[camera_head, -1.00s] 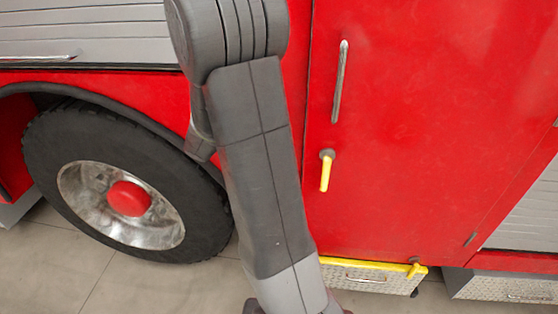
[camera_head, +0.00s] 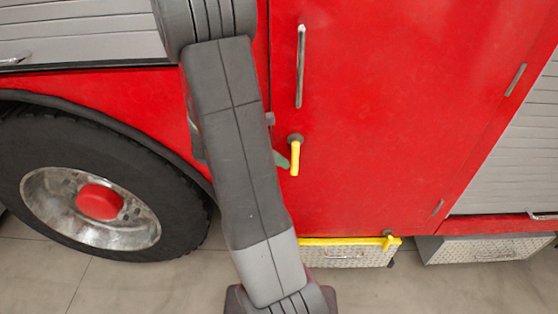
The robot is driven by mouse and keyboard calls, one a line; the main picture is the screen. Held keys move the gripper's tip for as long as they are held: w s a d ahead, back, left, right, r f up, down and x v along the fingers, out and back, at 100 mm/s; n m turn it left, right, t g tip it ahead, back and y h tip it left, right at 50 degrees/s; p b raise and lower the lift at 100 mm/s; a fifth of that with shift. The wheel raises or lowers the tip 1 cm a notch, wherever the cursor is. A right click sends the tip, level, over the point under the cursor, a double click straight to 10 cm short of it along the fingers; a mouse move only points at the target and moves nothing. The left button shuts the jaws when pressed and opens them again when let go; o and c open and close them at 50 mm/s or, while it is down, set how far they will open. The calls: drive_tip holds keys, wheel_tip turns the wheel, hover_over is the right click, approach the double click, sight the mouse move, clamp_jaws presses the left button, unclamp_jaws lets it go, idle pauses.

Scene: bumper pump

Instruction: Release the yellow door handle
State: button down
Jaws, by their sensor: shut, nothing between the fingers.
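The yellow door handle (camera_head: 295,157) hangs straight down from a dark round pivot on the red door (camera_head: 390,110). My arm crosses the view in front of the truck, just left of the handle. A greenish tip of my gripper (camera_head: 282,160) shows past the arm's right edge, right beside the handle's left side. I cannot tell whether it touches the handle. The gripper is shut and holds nothing; most of it is hidden behind my arm.
A silver vertical grab bar (camera_head: 301,66) is above the handle. A yellow-edged metal step (camera_head: 347,254) juts out below the door. A large wheel (camera_head: 95,185) is at the left. The red door surface right of the handle is clear.

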sight(292, 165)
drive_tip(key=shift+d+f+h+b, duration=0.2)
drive_tip(key=shift+f+h+b, duration=0.1)
drive_tip(key=shift+h+b, duration=0.35)
drive_tip(key=shift+d+f+n+h+b, duration=0.2)
drive_tip(key=shift+d+h+b, duration=0.5)
drive_tip(key=shift+h, duration=0.5)
drive_tip(key=shift+d+f+n+h+b, duration=0.1)
drive_tip(key=shift+d+f+h+b, duration=0.25)
drive_tip(key=shift+h+b, duration=0.65)
drive_tip(key=shift+d+r+h, duration=0.15)
drive_tip(key=shift+h, duration=0.1)
